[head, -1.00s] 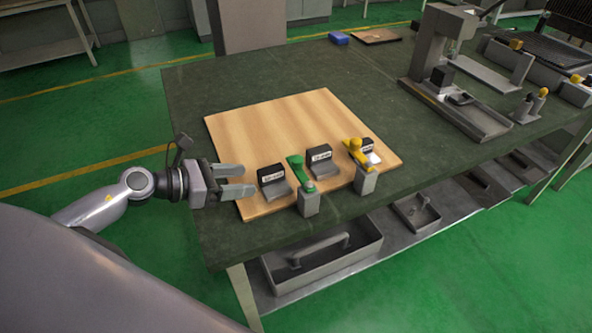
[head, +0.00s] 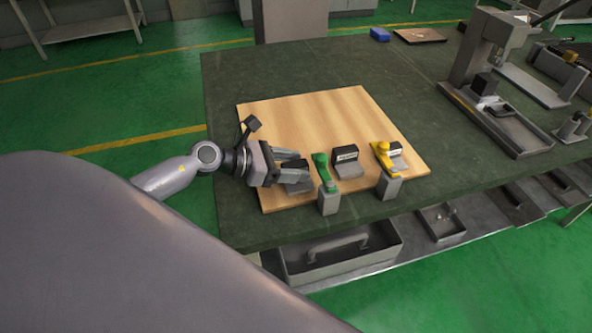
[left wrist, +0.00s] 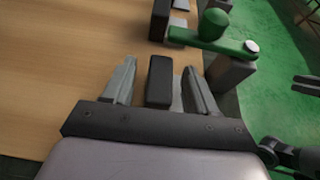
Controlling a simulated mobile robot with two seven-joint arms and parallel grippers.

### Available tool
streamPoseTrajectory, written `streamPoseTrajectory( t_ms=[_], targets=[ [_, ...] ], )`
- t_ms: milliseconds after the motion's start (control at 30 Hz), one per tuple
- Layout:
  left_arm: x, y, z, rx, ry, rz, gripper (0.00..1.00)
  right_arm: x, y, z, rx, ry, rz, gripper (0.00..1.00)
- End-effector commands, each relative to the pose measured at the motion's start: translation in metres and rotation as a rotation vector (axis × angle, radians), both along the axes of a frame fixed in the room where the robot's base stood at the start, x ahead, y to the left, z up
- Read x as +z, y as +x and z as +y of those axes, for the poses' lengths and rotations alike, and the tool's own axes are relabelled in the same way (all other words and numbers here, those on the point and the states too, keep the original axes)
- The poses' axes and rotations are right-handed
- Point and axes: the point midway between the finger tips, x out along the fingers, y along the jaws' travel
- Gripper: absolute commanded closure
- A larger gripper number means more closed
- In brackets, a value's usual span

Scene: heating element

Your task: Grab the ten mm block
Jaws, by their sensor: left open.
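Dark blocks with white labels stand near the front of the wooden board (head: 300,115). The labels are too small to read surely, so I cannot tell which is the ten mm one. The leftmost dark block (head: 297,178) is partly hidden by my left gripper (head: 298,168). In the left wrist view this block (left wrist: 159,80) stands between the two spread fingers of my left gripper (left wrist: 160,85), with gaps showing on both sides. A second labelled block (head: 347,158) stands to its right, and a third (head: 394,151) beyond.
A green-handled clamp (head: 325,175) stands close right of the leftmost block; it also shows ahead in the left wrist view (left wrist: 210,35). A yellow-handled clamp (head: 386,165) stands further right. A grey press stand (head: 480,60) is at the table's right. The board's back is clear.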

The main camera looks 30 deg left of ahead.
Motion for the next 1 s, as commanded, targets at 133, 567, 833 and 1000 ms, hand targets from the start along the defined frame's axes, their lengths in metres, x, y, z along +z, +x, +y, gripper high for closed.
streamPoseTrajectory(
  t_ms=[133, 567, 833, 1000],
  targets=[
    [-0.004, 0.014, -0.010, 0.001, -0.003, 0.000, 0.43, 0.004, 0.000, 0.000, 0.000, 0.000, 0.000, 0.57],
    [-0.009, 0.018, -0.015, 0.000, 0.001, 0.001, 0.62, 0.004, 0.000, 0.000, -0.001, 0.001, 0.001, 0.57],
    [-0.008, 0.019, -0.015, 0.000, -0.001, -0.001, 1.00, 0.004, 0.000, 0.000, -0.001, 0.001, 0.001, 0.57],
    [-0.007, 0.019, -0.014, 0.000, -0.001, -0.001, 1.00, 0.003, 0.000, 0.000, -0.001, 0.001, 0.001, 0.57]
  ],
)
